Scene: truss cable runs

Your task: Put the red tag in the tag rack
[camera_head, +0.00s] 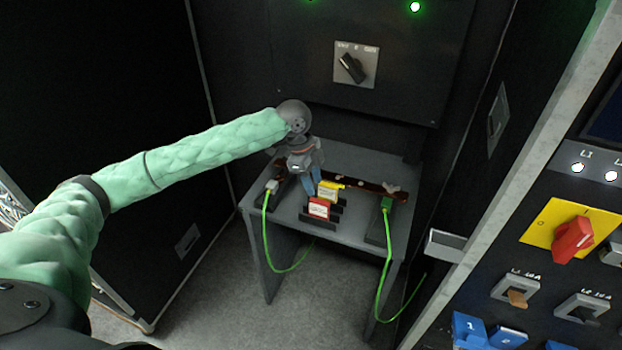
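The red tag (319,208), with a pale label, stands on the grey table near its middle, at a low black rack (337,209). I cannot tell whether the tag sits in a slot of it. My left gripper (313,188) points down behind and slightly left of the red tag, close to the yellow tag. Its blue fingers are small and partly overlapped, so their opening is unclear. I see nothing held in it. My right gripper is out of view.
The grey table (352,232) has a green-cabled plug (271,187) at left and a green connector (387,204) at right. A brown strip (372,187) runs along the back. A dark panel with a rotary switch (351,67) stands behind. A switch cabinet (535,250) borders the right.

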